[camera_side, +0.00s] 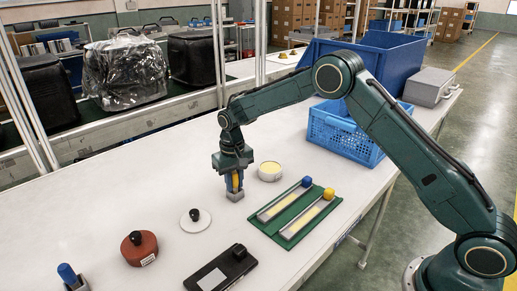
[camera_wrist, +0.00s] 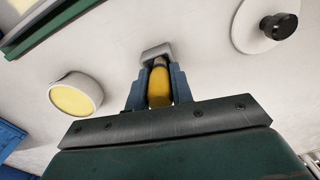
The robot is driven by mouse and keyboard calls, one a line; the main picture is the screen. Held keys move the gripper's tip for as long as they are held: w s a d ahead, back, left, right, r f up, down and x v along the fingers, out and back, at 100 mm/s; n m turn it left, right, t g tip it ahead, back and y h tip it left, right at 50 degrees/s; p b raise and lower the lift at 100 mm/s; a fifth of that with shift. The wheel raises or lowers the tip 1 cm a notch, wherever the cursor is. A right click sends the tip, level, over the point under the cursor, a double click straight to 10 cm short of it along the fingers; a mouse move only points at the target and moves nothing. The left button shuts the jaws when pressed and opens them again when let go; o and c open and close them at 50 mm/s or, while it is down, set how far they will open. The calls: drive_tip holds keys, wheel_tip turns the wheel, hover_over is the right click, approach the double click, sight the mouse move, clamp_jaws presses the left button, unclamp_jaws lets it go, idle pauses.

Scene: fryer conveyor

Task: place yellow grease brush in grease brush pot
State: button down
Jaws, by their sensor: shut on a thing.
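My gripper (camera_side: 234,183) points down over the white table, shut on the yellow handle of the grease brush (camera_wrist: 159,88). The handle stands between the blue fingers, and a grey block (camera_wrist: 156,51) shows at its far end. I cannot tell whether that block is part of the brush, or whether it touches the table. A round white pot with a pale yellow top (camera_side: 270,171), possibly the grease brush pot, stands just right of my gripper, apart from it. In the wrist view this pot (camera_wrist: 75,97) is at the left.
A white disc with a black knob (camera_side: 195,219), a red-brown pot (camera_side: 138,249), a black device (camera_side: 222,270) and a blue-handled item (camera_side: 68,275) lie nearer. A green mat (camera_side: 263,225) with two bars is right. Blue crates (camera_side: 352,137) stand behind.

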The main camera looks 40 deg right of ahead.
drive_tip(key=shift+f, duration=0.1)
drive_tip(key=c, duration=1.2)
unclamp_jaws()
wheel_tip(320, 180, up, 12)
drive_tip(key=shift+f, duration=0.1)
drive_tip(key=shift+r, duration=0.25)
